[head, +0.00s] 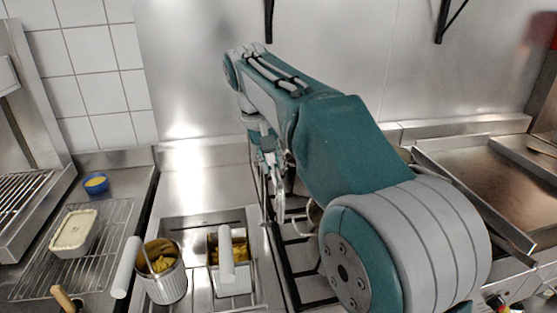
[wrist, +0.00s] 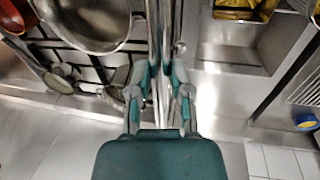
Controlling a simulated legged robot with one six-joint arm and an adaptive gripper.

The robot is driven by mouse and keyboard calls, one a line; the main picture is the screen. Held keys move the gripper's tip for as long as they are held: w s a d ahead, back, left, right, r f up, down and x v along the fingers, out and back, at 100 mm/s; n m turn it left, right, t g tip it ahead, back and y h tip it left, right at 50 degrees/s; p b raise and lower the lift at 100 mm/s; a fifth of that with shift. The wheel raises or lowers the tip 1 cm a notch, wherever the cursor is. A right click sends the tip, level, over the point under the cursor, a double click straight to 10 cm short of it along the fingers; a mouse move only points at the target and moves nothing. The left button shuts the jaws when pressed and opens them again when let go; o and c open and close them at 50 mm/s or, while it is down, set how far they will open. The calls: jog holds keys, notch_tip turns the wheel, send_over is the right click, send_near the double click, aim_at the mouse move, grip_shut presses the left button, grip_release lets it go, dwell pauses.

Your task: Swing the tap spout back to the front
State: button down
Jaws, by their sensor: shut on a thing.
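My gripper (head: 275,178) reaches down beside the back wall in the head view, below my bent arm. In the wrist view my gripper (wrist: 160,78) has its two fingers close together, shut on the chrome tap spout (wrist: 158,35), a slim shiny tube running up the middle of the picture. The fingers cover part of the spout. In the head view my arm and gripper hide most of the tap, and I cannot make out its base.
Two fryer baskets with yellow food (head: 163,262) (head: 222,255) stand left of my gripper. A round pan (wrist: 90,22) lies close to the spout over a dark grate. A wire rack holds a pale container (head: 74,232); a blue bowl (head: 96,184) stands behind it.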

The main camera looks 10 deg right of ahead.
jog(key=shift+d, duration=0.25)
jog(key=c, duration=0.6)
grip_release()
jog(key=shift+a, duration=0.15)
jog(key=v, duration=0.7)
jog(key=shift+w+r, duration=0.1)
jog(key=shift+r, duration=0.1)
